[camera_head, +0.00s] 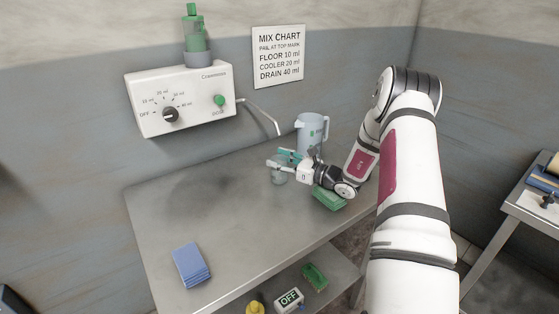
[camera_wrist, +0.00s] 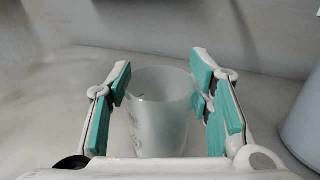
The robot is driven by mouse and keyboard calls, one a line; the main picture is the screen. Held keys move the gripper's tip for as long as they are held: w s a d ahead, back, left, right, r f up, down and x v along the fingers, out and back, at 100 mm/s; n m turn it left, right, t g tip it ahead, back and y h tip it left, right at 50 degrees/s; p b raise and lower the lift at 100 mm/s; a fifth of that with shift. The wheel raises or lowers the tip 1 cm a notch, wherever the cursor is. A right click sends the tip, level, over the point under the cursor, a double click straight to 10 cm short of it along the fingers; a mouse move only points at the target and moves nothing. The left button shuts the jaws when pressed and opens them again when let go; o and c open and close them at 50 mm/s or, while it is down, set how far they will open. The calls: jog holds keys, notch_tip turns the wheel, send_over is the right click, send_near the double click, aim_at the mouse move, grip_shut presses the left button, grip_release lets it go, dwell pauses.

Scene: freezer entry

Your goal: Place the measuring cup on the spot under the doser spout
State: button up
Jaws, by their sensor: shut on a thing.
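The measuring cup is a small translucent cup (camera_head: 279,177), held upright between the teal pads of my gripper (camera_head: 281,163). In the wrist view the cup (camera_wrist: 158,125) stands between the two pads of my gripper (camera_wrist: 162,78). I cannot tell whether its base touches the table. The doser is a white wall box (camera_head: 185,100) with a dial and a green button. Its thin pipe spout (camera_head: 265,115) reaches out right and down, ending above and slightly left of the cup. I make out no marked spot below it.
A grey-white jug (camera_head: 311,132) stands behind my gripper; its side shows in the wrist view (camera_wrist: 302,125). Green pads (camera_head: 329,199) lie beside my wrist. Blue cloths (camera_head: 191,265) lie on the steel table (camera_head: 240,220) at front left. The table's left and middle are clear.

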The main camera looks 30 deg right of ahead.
jog(key=o, duration=1.1)
jog(key=shift+f, duration=0.15)
